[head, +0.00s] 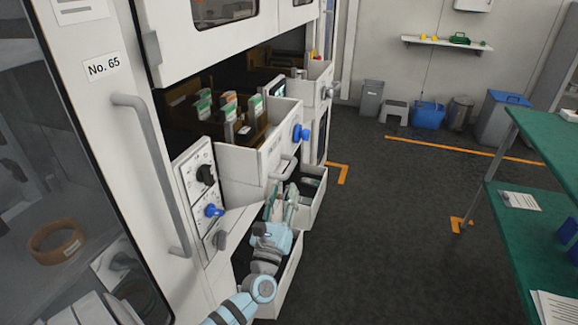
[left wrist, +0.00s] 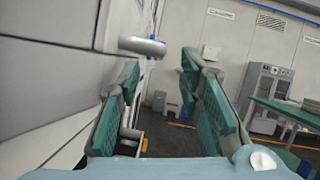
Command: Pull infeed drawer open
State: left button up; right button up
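A white drawer (head: 240,167) juts from the machine's front, holding upright items with green, white and orange tops. It has a grey bar handle (head: 284,168) on its front, and a blue knob shows near its upper right corner. No label reading infeed is legible. My left gripper (head: 281,191) is just below and in front of this handle, fingers spread. In the left wrist view a grey handle bar (left wrist: 142,46) lies ahead of the fingertips, toward the left finger. Nothing is between the finger pads. My right gripper is not in view.
A lower open drawer (head: 313,196) is close beside my left gripper. A long vertical door handle (head: 150,170) and a control panel (head: 202,195) stand left of it. A green table (head: 545,190) is at the right. The dark floor between is clear.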

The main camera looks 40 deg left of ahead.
aim_at(290, 167)
pick_arm(q)
jog(key=x, duration=0.8)
jog(key=shift+w+a, duration=0.1)
jog(key=shift+f, duration=0.1)
grip_shut()
